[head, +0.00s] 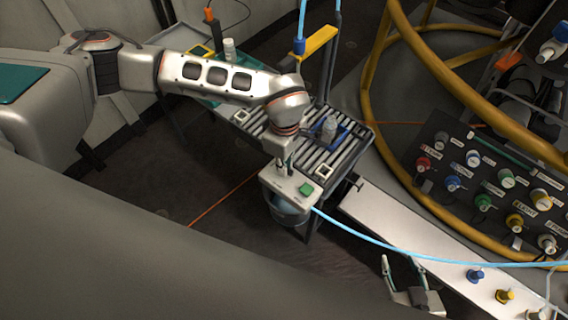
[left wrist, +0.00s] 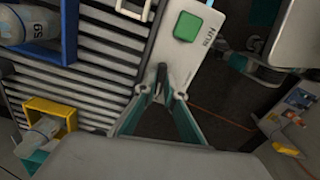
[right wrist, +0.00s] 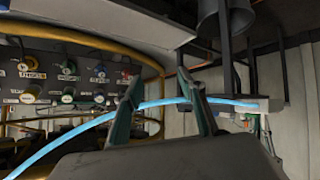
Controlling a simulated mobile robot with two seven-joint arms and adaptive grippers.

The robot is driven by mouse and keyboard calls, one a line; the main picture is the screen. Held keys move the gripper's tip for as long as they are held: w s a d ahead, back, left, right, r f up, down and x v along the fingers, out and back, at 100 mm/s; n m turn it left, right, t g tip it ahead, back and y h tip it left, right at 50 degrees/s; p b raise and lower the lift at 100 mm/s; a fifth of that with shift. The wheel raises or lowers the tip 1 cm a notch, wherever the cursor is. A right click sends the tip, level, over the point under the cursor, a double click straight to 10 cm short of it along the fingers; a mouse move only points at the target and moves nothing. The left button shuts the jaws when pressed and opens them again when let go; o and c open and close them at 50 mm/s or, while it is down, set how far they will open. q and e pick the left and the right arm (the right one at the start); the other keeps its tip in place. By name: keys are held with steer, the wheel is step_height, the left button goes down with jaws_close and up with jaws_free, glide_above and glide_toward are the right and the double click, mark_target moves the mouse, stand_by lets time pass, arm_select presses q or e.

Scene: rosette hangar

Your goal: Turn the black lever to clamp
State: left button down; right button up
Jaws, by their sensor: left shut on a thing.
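The black lever (left wrist: 161,74) shows as a small dark upright piece in the left wrist view, on a pale panel (head: 290,184) with a green button (left wrist: 187,27) marked RUN. My left gripper (left wrist: 168,94) has its fingertips close together on the lever. In the head view my left gripper (head: 284,166) is at the near end of the slatted rack, largely hidden under my wrist. The lever is hard to make out there. My right gripper (head: 402,264) is open and empty, low at the right; its fingers stand apart in the right wrist view (right wrist: 163,86).
A slatted rack (head: 262,128) holds a bottle (head: 329,128) in a blue holder. A bucket (head: 288,212) stands under the panel. A light blue hose (head: 365,237) runs past my right gripper. A board of coloured connectors (head: 490,185) and yellow tubing (head: 376,120) fill the right side.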

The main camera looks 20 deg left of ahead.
arm_select(q)
steer(key=n+p, duration=0.2)
steer(key=shift+s+r+n, duration=0.1)
steer(key=shift+r+n, duration=0.2)
steer(key=shift+r, duration=0.05)
steer(key=n+p, duration=0.3)
steer(key=shift+s+f+n, duration=0.1)
steer(key=shift+s+n, duration=0.15)
steer(key=shift+n, duration=0.15)
steer(key=shift+n+p, duration=0.75)
steer(key=shift+n, duration=0.15)
steer(key=n+p, duration=0.1)
steer(key=n, duration=0.1)
steer(key=n+p, duration=0.1)
steer(key=n, duration=0.1)
steer(key=n+p, duration=0.1)
steer(key=shift+s+d+f+n, duration=0.15)
steer(key=shift+s+d+n, duration=0.15)
steer(key=shift+n, duration=0.1)
steer(key=shift+n+p, duration=0.5)
steer(key=shift+n, duration=0.6)
arm_select(e)
step_height(320, 180, up, 10)
steer(key=a, duration=0.1)
steer(key=shift+a+y, duration=0.25)
steer(key=shift+y, duration=0.05)
